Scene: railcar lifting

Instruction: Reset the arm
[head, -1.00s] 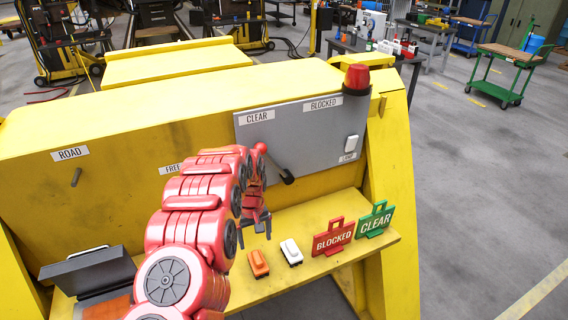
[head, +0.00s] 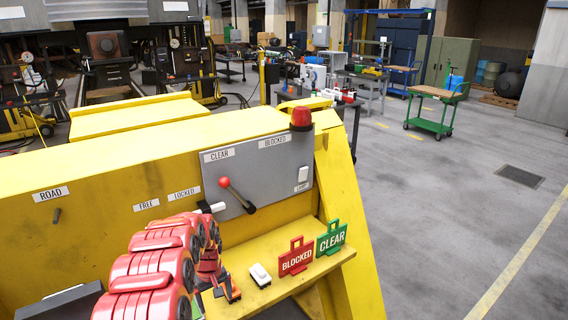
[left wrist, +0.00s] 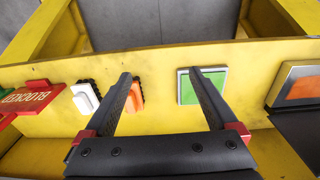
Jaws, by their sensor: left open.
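My left arm (head: 160,265) is red and comes in from the bottom left of the head view. Its gripper (head: 226,293) is low over the yellow shelf (head: 278,291), left of the white switch (head: 260,275). In the left wrist view the gripper (left wrist: 160,76) has its black fingers spread with nothing between them. Beyond the fingers are an orange switch (left wrist: 137,96), partly behind the left finger, and a green square button (left wrist: 209,87) by the right finger. The white switch also shows there (left wrist: 85,98). My right gripper is not in view.
A grey panel (head: 270,174) carries a red-knobbed lever (head: 236,194); a red lamp (head: 302,118) stands above. BLOCKED (head: 296,257) and CLEAR (head: 331,238) signs stand on the shelf. A white-ended handle (head: 212,207) is near my arm. Open floor (head: 440,220) lies right.

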